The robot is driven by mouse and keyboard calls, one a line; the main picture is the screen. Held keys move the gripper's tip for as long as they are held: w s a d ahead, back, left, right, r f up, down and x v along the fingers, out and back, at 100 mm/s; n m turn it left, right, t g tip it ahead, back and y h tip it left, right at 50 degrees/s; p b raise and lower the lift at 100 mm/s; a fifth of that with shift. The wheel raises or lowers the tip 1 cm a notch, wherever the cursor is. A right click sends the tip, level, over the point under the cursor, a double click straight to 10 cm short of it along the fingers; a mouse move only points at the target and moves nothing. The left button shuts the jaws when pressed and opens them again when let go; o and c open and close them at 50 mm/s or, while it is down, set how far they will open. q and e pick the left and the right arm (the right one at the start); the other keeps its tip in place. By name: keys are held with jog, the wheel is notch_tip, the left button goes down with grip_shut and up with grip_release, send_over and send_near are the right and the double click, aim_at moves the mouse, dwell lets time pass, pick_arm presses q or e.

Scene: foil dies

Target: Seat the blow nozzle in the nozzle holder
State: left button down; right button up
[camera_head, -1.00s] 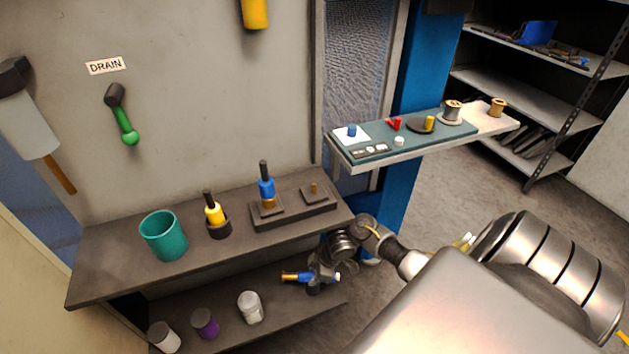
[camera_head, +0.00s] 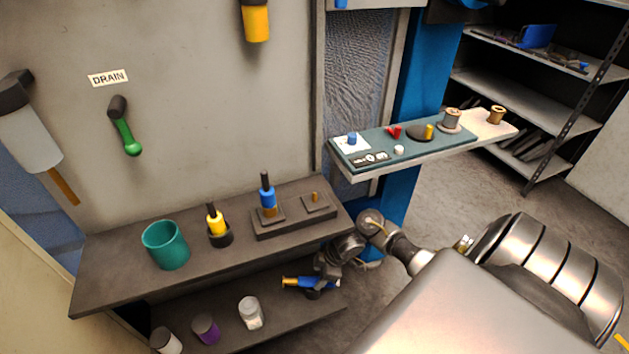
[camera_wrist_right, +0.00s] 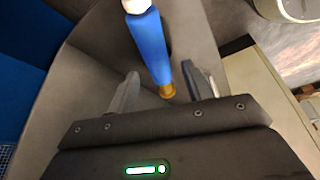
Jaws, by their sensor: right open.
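A blue cylinder with a brass end, which I take for the blow nozzle (camera_head: 315,282), lies on the lower shelf. In the right wrist view the blue nozzle (camera_wrist_right: 149,45) has a white far end and its brass end towards me. My right gripper (camera_head: 322,273) is over it; in the wrist view its open fingers (camera_wrist_right: 160,88) stand either side of the brass end, with gaps. A dark block (camera_head: 293,222) on the upper shelf, perhaps the nozzle holder, has two raised pads. A blue-and-brass tool (camera_head: 267,196) stands on the left pad, a brass peg (camera_head: 315,197) on the right.
On the upper shelf (camera_head: 110,285) are a teal cup (camera_head: 166,245) and a yellow tool in a dark cup (camera_head: 219,236). White and purple jars (camera_head: 206,329) stand on the lower shelf. The upper shelf overhangs my right gripper. A side ledge (camera_head: 425,150) holds small items.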

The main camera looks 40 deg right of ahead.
pick_arm(q)
jog(key=shift+w+d+r+b, duration=0.1)
jog(key=shift+w+d+b, duration=0.15)
jog(key=shift+w, duration=0.15)
jog(key=shift+w+d+r+b, duration=0.15)
jog(key=shift+w+b, duration=0.1)
jog(key=shift+w, duration=0.15)
pick_arm(e)
jog(key=s+d, duration=0.8)
jog(key=d, duration=0.1)
jog(key=shift+d+r, duration=0.15)
jog(key=shift+r, duration=0.3)
pick_arm(q)
jog(key=shift+f, duration=0.1)
pick_arm(e)
jog(key=shift+f, duration=0.1)
